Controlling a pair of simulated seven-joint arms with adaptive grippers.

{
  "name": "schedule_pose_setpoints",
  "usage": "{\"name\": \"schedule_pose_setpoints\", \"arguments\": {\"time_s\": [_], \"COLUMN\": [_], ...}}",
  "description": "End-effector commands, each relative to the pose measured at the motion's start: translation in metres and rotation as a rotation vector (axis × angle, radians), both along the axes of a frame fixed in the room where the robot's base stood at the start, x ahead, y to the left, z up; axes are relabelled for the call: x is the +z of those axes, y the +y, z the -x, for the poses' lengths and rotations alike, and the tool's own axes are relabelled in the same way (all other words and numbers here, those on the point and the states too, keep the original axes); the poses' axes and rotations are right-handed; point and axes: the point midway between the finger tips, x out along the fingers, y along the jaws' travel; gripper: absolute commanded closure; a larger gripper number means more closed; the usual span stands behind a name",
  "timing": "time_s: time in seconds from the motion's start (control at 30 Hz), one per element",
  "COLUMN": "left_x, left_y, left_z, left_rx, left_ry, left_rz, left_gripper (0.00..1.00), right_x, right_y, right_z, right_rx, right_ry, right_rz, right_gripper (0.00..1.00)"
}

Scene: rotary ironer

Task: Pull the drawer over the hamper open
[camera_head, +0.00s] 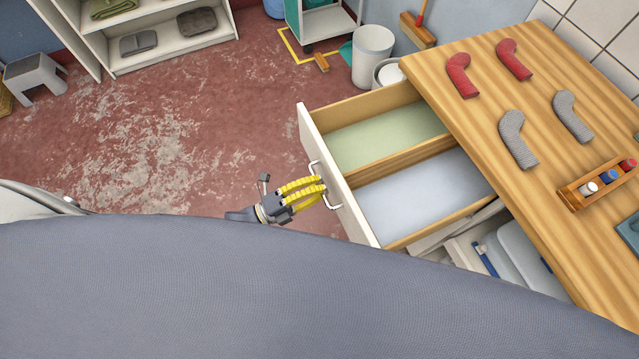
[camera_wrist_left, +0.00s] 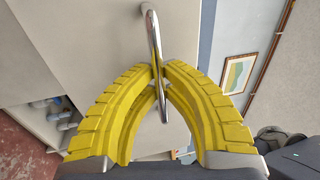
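The drawer (camera_head: 310,134) under the wooden worktop stands pulled out, with a white front and two compartments, a pale green floor behind and a pale blue-grey one in front. Both look empty. Its metal bar handle (camera_head: 331,204) faces left. My left gripper (camera_head: 321,185), with yellow ribbed fingers, is at the handle. In the left wrist view the fingertips (camera_wrist_left: 160,76) close together around the handle bar (camera_wrist_left: 153,35). A pale box-like thing (camera_head: 520,255) shows beneath the worktop; I cannot tell if it is the hamper. My right gripper is not in view.
The worktop (camera_head: 497,75) carries red and grey curved pieces and a small wooden rack (camera_head: 597,184). A large blue-grey padded surface (camera_head: 250,290) fills the foreground. A white bin (camera_head: 372,57) stands behind the drawer. The red floor left of the drawer is clear.

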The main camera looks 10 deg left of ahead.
Motion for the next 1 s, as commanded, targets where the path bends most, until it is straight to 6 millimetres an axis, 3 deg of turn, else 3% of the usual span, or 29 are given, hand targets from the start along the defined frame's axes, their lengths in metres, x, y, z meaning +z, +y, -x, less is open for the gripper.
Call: {"name": "schedule_pose_setpoints", "arguments": {"time_s": [0.03,0.27,0.63,1.0], "left_x": [-0.001,-0.001,-0.002,-0.015], "left_y": [0.000,0.000,0.007,0.054], "left_z": [0.000,0.000,0.005,0.041], "left_rx": [0.001,0.001,0.001,0.002], "left_ry": [0.001,0.001,0.001,0.003], "left_rz": [-0.003,-0.002,-0.001,-0.003], "left_gripper": [0.92,0.68,0.68,0.68], "right_x": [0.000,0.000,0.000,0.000], "right_y": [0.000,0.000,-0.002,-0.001], "right_z": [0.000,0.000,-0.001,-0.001], "right_rx": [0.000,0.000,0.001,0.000], "right_ry": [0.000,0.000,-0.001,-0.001], "right_rz": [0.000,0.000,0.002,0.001], "right_gripper": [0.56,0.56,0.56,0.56]}}
